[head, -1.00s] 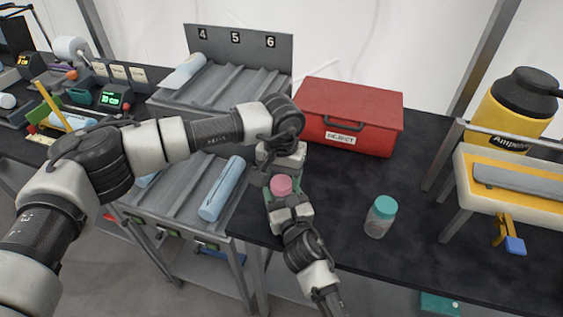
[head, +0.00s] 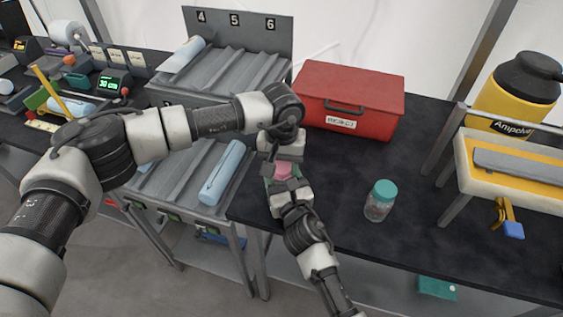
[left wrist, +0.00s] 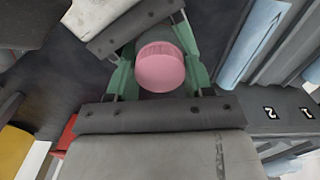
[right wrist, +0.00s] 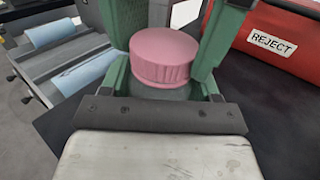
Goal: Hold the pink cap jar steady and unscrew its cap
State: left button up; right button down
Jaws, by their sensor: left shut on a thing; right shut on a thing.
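The pink cap jar is upright at the table's front left edge, its pink cap (head: 283,172) between my two grippers. In the left wrist view the round cap (left wrist: 160,67) stands out between green fingers, and the body below is mostly hidden. Whether the cap is loose cannot be seen.
A jar with a teal cap (head: 380,201) stands to the right on the black table (head: 335,210). A red REJECT box (head: 350,100) is behind. A grey sloped rack with blue rolls (head: 221,173) is close on the left. The table between the jars is clear.

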pick_arm(q)
jog(key=n, duration=1.1)
jog(key=shift+n, duration=0.4)
jog(key=o, duration=1)
jog(key=shift+r, duration=2.4)
jog(key=shift+c, duration=0.3)
notch_tip(320, 180, up, 3)
jog(key=m, duration=0.3)
jog(key=shift+f+m, duration=0.1)
jog(key=shift+m, duration=0.6)
jog(key=shift+f, duration=3.8)
